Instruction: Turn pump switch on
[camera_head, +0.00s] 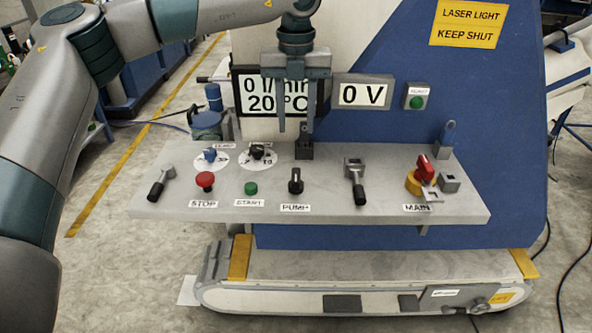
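The pump switch (295,182) is a small black knob on the grey control panel (330,205), just above a label reading PUMP. Its pointer stands roughly upright in the picture. My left gripper (295,130) points down above and behind the knob in the picture, in front of the display, and does not touch it. Its two fingers are apart with nothing between them. A small dark block (304,151) shows just below the fingertips. My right gripper is not in view.
The display (252,94) reads 0 l/min and 20 °C, partly hidden by my gripper. A 0 V display (363,93) is beside it. A red stop button (205,180), green start button (251,188), levers (355,180) and red main switch (424,168) surround the knob.

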